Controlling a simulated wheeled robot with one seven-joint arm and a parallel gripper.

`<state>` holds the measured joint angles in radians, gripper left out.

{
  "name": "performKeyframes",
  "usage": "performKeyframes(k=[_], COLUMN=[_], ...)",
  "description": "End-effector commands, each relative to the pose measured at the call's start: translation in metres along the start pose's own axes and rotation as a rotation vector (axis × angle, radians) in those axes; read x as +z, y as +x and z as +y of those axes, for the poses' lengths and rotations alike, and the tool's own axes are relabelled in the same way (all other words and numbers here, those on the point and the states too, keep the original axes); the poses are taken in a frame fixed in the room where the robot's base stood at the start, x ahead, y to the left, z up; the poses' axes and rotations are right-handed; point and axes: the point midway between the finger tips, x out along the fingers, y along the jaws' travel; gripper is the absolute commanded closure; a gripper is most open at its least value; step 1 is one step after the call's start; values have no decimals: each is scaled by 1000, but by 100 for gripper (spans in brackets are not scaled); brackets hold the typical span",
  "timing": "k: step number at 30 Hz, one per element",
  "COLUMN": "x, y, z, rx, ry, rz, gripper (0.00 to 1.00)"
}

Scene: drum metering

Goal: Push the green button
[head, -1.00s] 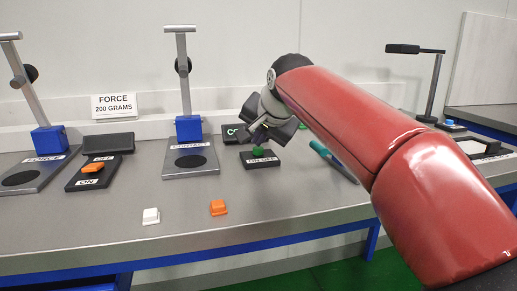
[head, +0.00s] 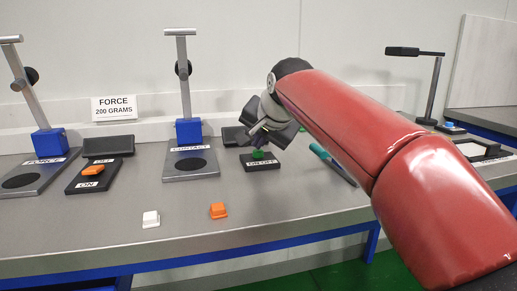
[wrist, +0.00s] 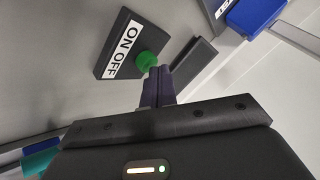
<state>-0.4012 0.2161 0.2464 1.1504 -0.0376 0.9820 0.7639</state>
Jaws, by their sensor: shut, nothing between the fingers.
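The green button (head: 258,155) sits on a small black box labelled ON OFF (head: 264,166) on the grey bench. My gripper (head: 255,142) is shut and empty, angled down just above the button. In the wrist view its dark fingertips (wrist: 158,73) reach the button's edge. I cannot tell whether they touch it or are slightly apart. The fingers hide a little of the button's rim.
A dark panel (head: 232,136) stands behind the box. A press stand with a blue block (head: 188,131) is to the left. An orange piece (head: 218,210) and a white piece (head: 151,219) lie near the front edge. A teal tool (head: 326,158) lies right, partly behind my arm.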

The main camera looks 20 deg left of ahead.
Motion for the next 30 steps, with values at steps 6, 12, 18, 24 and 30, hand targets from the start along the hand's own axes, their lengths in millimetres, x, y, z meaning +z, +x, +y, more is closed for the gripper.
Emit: performKeyframes(k=[6,12,18,24,30], x=[-6,-5,-11,-22,-30], y=[-8,-7,-15,-30,-40], z=[-6,-5,-11,-22,-30], rx=[0,0,-1,0,-3], ry=[0,0,0,0,-1], rz=[0,1,1,0,2], gripper=[100,100,100,100,100])
